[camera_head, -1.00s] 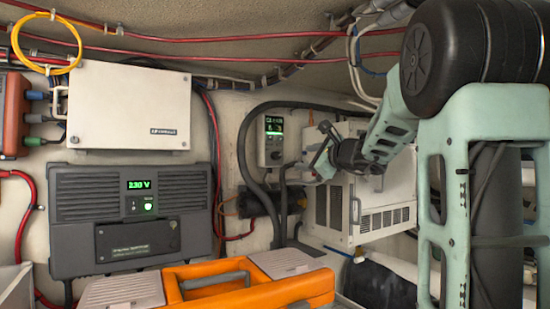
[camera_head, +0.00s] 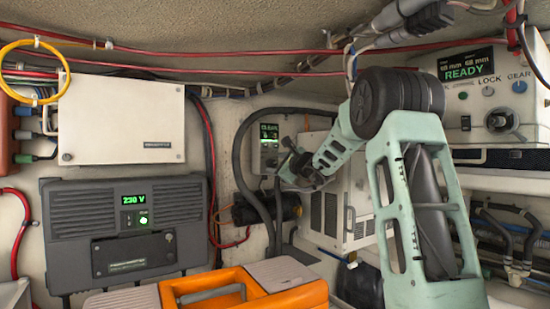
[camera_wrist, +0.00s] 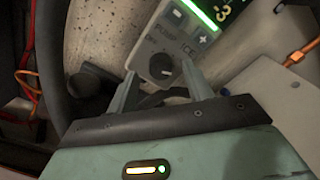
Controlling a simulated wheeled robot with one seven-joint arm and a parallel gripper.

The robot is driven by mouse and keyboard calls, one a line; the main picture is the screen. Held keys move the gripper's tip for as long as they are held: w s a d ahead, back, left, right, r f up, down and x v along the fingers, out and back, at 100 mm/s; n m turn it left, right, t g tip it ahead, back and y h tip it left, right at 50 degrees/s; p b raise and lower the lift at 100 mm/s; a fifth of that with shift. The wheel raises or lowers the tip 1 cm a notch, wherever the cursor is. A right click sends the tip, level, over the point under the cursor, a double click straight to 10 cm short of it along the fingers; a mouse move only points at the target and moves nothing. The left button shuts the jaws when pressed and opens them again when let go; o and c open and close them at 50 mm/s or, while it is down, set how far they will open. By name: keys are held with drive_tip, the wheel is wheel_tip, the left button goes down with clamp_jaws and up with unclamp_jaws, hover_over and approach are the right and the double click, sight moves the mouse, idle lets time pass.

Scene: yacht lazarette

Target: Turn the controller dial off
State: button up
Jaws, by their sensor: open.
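The controller (camera_head: 269,140) is a small grey wall box with a green-lit display. In the wrist view the controller (camera_wrist: 176,40) is tilted, with push buttons and a round dark dial (camera_wrist: 162,66) bearing a white mark. My gripper (camera_head: 287,152) is just right of the controller in the head view. In the wrist view my gripper (camera_wrist: 158,70) is open, with its two fingers on either side of the dial's lower part. I cannot tell whether the fingers touch the dial. Nothing is held. The dial is hard to make out in the head view.
A thick black hose (camera_head: 241,150) loops close left of the controller. A white vented box (camera_head: 330,205) stands to the right. A grey inverter (camera_head: 125,230) and an orange toolbox (camera_head: 255,290) are at left and front. A panel reading READY (camera_head: 480,95) is at upper right.

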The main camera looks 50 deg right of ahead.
drive_tip(key=shift+x, duration=0.95)
drive_tip(key=c, duration=1)
